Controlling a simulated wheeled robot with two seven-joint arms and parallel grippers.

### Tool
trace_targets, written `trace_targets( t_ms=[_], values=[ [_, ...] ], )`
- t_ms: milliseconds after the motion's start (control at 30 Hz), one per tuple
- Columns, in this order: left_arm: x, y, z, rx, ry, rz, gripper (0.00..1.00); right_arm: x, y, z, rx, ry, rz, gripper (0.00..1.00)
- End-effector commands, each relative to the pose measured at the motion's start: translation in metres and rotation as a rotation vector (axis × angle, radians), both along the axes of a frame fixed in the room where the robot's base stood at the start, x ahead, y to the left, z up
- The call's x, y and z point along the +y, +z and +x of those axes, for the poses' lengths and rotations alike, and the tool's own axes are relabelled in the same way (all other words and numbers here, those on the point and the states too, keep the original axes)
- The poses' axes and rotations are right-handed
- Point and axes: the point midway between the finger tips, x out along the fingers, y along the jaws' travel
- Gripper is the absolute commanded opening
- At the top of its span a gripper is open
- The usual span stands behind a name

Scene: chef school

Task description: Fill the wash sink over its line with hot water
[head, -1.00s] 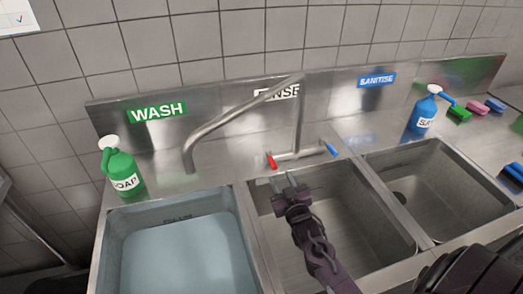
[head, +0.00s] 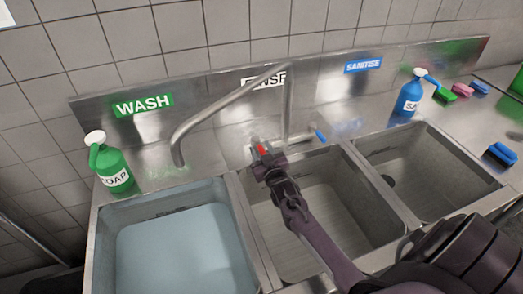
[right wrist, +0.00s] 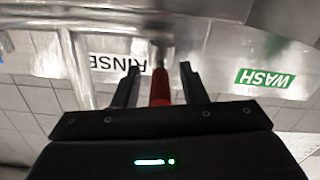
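The wash sink (head: 100,238) at the left holds bluish water; a faint dark marking shows on its back wall. The metal faucet (head: 220,108) has its spout end (head: 178,162) by the wash sink's back edge, with no stream visible. Its red lever (head: 262,148) is at the left of the valve bar, its blue lever (head: 321,136) at the right. My right gripper (head: 259,150) is at the red lever. In the right wrist view its open fingers (right wrist: 160,85) stand on either side of the red lever (right wrist: 160,90), with gaps. My left gripper is not in view.
The rinse sink (head: 345,190) and sanitise sink (head: 440,150) look empty of water.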

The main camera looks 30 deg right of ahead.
Motion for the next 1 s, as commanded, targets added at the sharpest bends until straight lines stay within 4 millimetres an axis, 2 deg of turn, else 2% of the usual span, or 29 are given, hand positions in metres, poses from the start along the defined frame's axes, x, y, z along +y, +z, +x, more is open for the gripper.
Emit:
trace_targets(
  t_ms=[133,400,433,733,1000],
  values=[
    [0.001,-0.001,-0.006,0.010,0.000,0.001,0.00,0.000,0.000,0.000,0.000,0.000,0.000,0.37],
    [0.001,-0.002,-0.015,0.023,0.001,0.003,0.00,0.000,0.000,-0.001,0.001,0.000,0.000,0.02],
    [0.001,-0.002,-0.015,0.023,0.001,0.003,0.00,0.000,0.000,0.000,0.001,0.000,0.000,0.00],
    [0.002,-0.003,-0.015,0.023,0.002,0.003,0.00,0.003,-0.001,0.001,0.000,-0.019,0.003,0.00],
    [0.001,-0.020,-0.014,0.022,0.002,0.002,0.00,0.016,-0.004,0.006,-0.004,-0.242,0.007,0.00]
  ],
)
